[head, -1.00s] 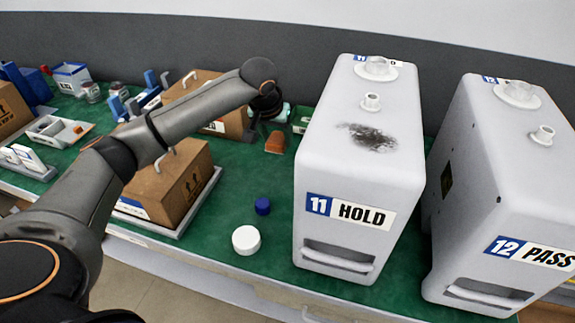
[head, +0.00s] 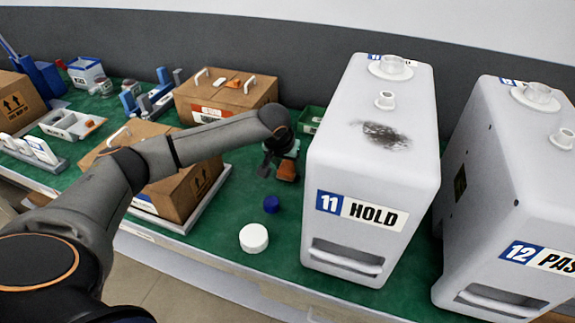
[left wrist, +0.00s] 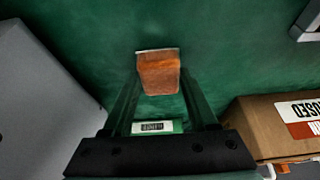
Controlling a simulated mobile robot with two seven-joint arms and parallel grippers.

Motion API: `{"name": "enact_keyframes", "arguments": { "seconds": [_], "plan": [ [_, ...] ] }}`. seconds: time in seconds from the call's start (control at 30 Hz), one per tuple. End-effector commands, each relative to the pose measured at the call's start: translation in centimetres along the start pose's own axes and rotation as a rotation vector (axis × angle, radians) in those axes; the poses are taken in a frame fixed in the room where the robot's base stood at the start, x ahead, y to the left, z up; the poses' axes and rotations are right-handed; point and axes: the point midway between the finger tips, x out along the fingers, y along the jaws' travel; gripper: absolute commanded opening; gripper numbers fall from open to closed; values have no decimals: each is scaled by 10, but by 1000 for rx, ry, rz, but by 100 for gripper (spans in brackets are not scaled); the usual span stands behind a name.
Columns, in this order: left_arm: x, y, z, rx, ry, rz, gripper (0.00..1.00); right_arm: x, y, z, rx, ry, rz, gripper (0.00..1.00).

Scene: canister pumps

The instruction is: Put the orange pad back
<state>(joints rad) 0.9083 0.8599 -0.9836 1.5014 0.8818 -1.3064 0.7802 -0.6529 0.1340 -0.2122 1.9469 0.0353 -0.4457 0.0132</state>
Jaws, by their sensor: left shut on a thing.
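The orange pad (head: 287,171) is a small orange block with a pale edge. It is in my left gripper (head: 278,158), left of the white canister pump marked 11 HOLD (head: 330,185). In the left wrist view the orange pad (left wrist: 158,75) sits between the fingertips of the left gripper (left wrist: 158,85), with green bench top around it. Whether the pad touches the bench I cannot tell. The right gripper is not in view.
A blue cap (head: 271,204) and a white cap (head: 254,238) lie on the green bench in front. A small green bin (head: 311,119) stands behind. Cardboard boxes (head: 228,95) and a grey tray (head: 73,124) are left; pump 12 (head: 500,180) is right.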

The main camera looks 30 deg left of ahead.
Motion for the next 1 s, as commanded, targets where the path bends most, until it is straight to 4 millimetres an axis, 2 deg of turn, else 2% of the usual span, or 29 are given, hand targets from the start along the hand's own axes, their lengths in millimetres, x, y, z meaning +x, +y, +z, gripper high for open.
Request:
{"name": "enact_keyframes", "arguments": {
  "seconds": [0.1, 0.13, 0.37, 0.7, 0.87, 1.0],
  "plan": [
    [2, 0, 1, 0, -1, 1, 7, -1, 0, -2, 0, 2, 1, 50],
    [2, 0, 1, 0, -1, 0, 61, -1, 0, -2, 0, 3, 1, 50],
    [2, 0, 1, 0, 0, 0, 87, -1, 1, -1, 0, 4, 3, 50],
    [-2, 0, -1, 0, 2, 0, 89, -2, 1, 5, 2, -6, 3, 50],
    [-27, 0, -2, 0, 2, 1, 89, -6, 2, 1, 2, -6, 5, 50],
    [-58, 0, -2, 0, 3, 1, 89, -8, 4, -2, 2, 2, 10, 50]
  ]
}}
